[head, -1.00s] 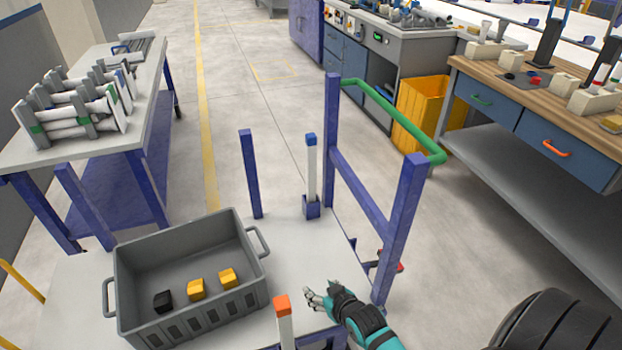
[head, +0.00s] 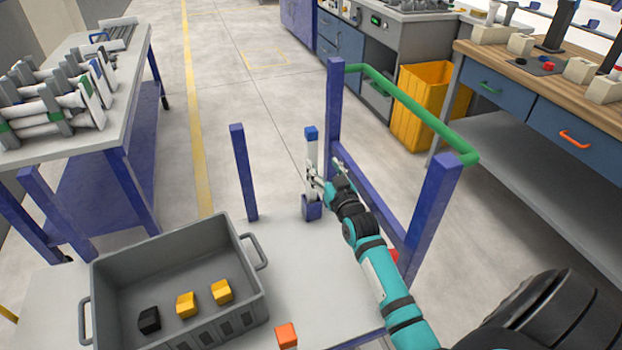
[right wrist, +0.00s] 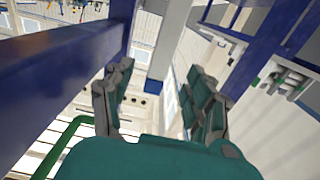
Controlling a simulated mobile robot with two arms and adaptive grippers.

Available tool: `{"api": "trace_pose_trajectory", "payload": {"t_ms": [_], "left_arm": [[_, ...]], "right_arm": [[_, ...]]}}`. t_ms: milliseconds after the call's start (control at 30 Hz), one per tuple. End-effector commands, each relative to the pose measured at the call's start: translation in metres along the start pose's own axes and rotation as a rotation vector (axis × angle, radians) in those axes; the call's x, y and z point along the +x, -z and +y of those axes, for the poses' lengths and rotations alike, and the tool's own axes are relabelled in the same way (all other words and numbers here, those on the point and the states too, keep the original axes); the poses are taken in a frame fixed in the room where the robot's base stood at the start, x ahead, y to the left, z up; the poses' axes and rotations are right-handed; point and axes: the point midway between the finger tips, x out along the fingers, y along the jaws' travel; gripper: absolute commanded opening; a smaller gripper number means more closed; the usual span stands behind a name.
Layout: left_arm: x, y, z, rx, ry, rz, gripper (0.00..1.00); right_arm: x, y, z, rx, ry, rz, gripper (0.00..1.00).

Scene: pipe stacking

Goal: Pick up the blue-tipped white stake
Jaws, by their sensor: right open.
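The blue-tipped white stake (head: 311,148) stands upright in a blue socket (head: 312,208) at the far right corner of the cart top. My right gripper (head: 317,178) is open at the stake's lower part, above the socket, and its fingers partly hide the white shaft. In the right wrist view, the stake (right wrist: 167,42) shows between the two spread fingers of the gripper (right wrist: 160,70), with its blue tip at the far end. Whether a finger touches it I cannot tell. My left gripper is out of view.
A grey crate (head: 246,306) with one black and two yellow blocks stands on the cart top (head: 300,265). An orange-tipped stake (head: 286,335) is at the near edge. Blue posts (head: 243,172) and a frame with a green handle (head: 410,108) flank the stake.

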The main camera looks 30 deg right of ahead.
Motion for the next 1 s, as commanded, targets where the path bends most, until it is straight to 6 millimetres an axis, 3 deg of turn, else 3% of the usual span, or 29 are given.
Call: {"api": "trace_pose_trajectory", "payload": {"t_ms": [100,367,700,1000], "left_arm": [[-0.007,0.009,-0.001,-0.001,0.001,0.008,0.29],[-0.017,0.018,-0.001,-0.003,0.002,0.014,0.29],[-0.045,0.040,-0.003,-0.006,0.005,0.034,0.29],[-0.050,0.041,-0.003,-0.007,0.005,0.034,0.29]], "right_arm": [[0.023,-0.001,0.000,0.000,0.001,0.000,0.56],[0.042,-0.001,-0.001,-0.001,0.001,0.000,0.56],[0.087,-0.003,-0.003,-0.001,0.000,0.000,0.56],[0.090,-0.002,-0.003,-0.001,0.000,-0.001,0.54]]}}
